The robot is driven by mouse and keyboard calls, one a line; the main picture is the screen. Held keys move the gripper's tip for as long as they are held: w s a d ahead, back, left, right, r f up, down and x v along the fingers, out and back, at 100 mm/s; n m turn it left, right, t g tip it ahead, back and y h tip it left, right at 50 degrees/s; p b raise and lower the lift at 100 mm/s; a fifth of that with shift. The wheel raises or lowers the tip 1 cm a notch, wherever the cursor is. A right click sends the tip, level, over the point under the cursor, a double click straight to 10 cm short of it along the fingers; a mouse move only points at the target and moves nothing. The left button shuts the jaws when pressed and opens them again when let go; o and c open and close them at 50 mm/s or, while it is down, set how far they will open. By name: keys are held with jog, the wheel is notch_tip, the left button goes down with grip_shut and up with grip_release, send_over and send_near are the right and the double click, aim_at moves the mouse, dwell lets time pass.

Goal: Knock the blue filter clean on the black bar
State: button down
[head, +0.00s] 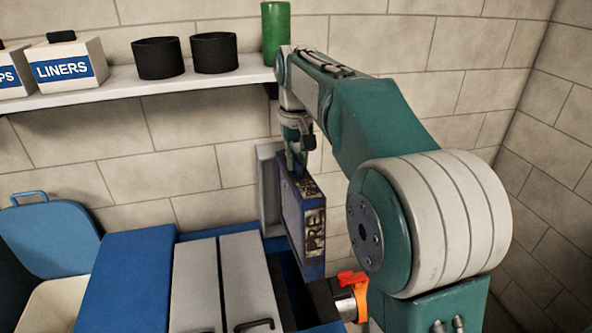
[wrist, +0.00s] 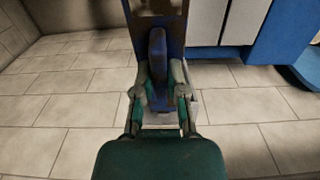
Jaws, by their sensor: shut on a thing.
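In the wrist view, both fingers of my gripper (wrist: 160,92) close on a raised blue part of the filter (wrist: 157,65) from either side. The filter's lower end is over a dark gap in the blue cabinet; I cannot tell whether it touches anything. A dark piece (head: 320,298) shows just below it, but I cannot tell whether this is the black bar.
An orange clamp (head: 353,290) on a metal pipe end is close to the filter's lower right. Grey lids (head: 221,280) and a blue cabinet top (head: 125,275) lie left. A grey panel (head: 268,190) stands behind. A wall shelf (head: 200,82) holds boxes, black cups and a green cylinder.

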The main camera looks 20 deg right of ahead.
jog(key=shift+r, duration=4.65)
